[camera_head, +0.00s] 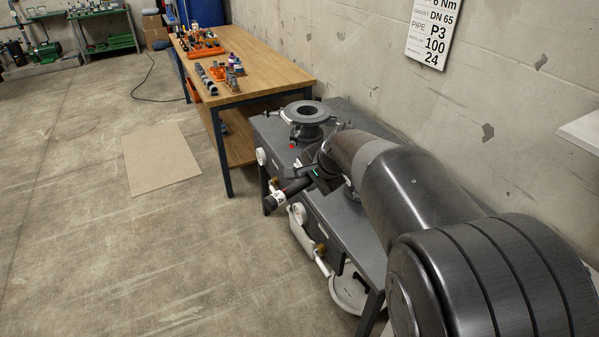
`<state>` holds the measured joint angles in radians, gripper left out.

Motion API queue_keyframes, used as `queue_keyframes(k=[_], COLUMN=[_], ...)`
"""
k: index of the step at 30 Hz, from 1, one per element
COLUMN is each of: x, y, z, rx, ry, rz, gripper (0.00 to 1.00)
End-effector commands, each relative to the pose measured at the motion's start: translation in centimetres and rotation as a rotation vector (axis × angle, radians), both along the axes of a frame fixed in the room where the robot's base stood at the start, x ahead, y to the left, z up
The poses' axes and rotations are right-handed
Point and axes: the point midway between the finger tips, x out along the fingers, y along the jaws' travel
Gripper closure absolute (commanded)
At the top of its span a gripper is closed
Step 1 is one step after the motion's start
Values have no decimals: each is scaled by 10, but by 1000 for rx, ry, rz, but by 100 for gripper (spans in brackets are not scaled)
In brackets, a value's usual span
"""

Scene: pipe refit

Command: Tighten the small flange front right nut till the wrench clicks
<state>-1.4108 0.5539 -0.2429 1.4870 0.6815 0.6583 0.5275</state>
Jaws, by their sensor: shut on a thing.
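My gripper (307,180) is above the left edge of the grey bench (265,128), at the end of my dark arm. It is shut on a dark wrench (278,199), whose thick handle end, with a white label, sticks out to the lower left past the bench edge. The wrench's working end is hidden or too small to make out. The front right nut cannot be made out, and my arm covers much of the bench.
A wooden-topped table (262,75) with orange trays and small parts stands behind the bench. A wall sign (430,35) reads 6 Nm, DN 65, P3. White pipework (300,235) runs along the bench's front. A beige mat (160,157) lies on clear floor to the left.

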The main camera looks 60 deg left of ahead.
Motion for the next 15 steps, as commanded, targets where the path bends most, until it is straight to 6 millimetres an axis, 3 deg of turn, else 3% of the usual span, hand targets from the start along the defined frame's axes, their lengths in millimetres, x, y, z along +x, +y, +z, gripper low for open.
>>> queue_keyframes(k=[15], x=[30], y=[-63], z=[2], rx=[4], ry=[-1], rz=[285], gripper=[100])
